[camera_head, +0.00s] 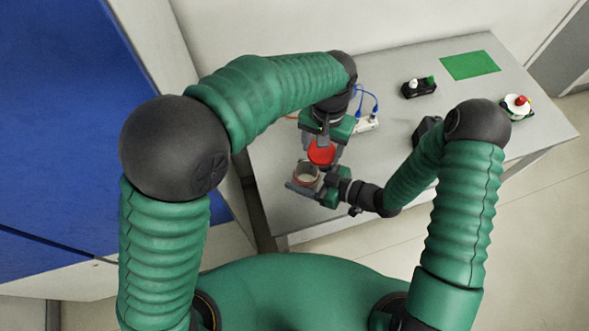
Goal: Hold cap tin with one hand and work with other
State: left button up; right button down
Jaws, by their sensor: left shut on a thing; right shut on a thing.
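The round red cap (320,156) is held between the fingers of my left gripper (322,149), which points down over the table. The open-topped tin (306,178), greyish with a reddish rim, is just below and left of the cap. My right gripper (309,184) comes in from the right and is shut around the tin, with a finger on either side. The cap is off the tin's mouth, just above and behind it in the picture. The exact gap between them is hard to tell.
The grey table (395,60) carries a green mat (470,65), a black block with white and green knobs (419,89) and a red-topped item (518,106). A white power strip (368,125) with blue cables lies behind my grippers. A black object (427,128) is partly hidden by my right arm.

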aim_at(298, 175)
jog(key=shift+w+a+f+p, duration=0.2)
jog(key=shift+w+a+f, duration=0.05)
jog(key=shift+w+a, duration=0.4)
jog(key=shift+w+a+f+p, duration=0.2)
jog(key=shift+w+a+f, duration=0.05)
jog(key=shift+w+a, duration=0.35)
notch_tip(298, 175, down, 3)
jog(key=shift+w+a+r, duration=0.1)
jog(key=shift+d+f, duration=0.2)
jog(key=shift+c, duration=1.8)
grip_release()
jog(key=shift+r, duration=0.1)
jog(key=shift+o, duration=0.2)
